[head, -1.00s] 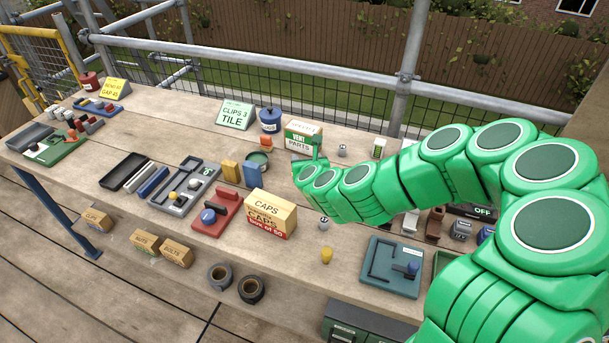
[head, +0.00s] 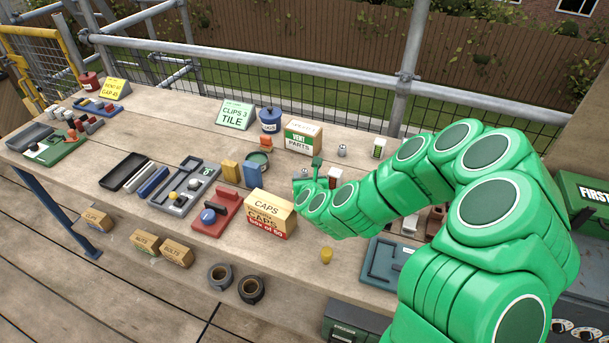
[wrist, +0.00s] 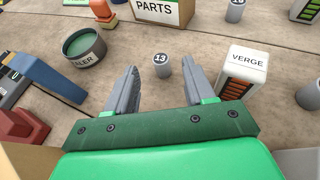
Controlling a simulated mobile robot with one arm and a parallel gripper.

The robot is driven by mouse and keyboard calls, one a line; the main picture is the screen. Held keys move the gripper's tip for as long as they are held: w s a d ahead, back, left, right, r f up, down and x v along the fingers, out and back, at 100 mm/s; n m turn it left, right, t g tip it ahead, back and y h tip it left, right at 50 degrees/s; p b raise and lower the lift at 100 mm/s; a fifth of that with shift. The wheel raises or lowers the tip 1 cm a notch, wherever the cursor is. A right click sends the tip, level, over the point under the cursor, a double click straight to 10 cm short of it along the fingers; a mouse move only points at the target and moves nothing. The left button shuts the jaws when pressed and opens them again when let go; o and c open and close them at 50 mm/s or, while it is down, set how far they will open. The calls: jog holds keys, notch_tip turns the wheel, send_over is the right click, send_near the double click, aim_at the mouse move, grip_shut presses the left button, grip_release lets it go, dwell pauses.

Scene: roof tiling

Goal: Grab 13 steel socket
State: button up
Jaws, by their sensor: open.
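The steel socket marked 13 (wrist: 162,66) stands upright on the wooden bench in the wrist view. It is a small grey cylinder with a dark numbered top. My gripper (wrist: 161,76) is open, with one grey finger to each side of the socket and the socket near the fingertips' far end. I see no contact between fingers and socket. In the head view my green arm reaches over the bench from the right, and its end is beside the CAPS box (head: 268,213); the socket cannot be made out clearly there.
Near the socket stand the white VERGE box (wrist: 245,68) on the right, the green-topped sealer tin (wrist: 84,47) on the left and the VENT PARTS box (wrist: 160,10) behind. Another grey socket (head: 342,150) stands farther back. Bare wood lies around the 13 socket.

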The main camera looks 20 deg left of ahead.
aim_at(305, 172)
jog(key=shift+w+a+f, duration=0.1)
jog(key=shift+f, duration=0.3)
jog(key=x, duration=0.3)
jog(key=shift+w+f, duration=0.1)
jog(key=shift+f, duration=0.1)
jog(key=shift+w+a+f, duration=0.15)
jog(key=shift+w+a, duration=0.2)
jog(key=shift+w, duration=0.25)
jog(key=shift+c, duration=0.3)
grip_shut()
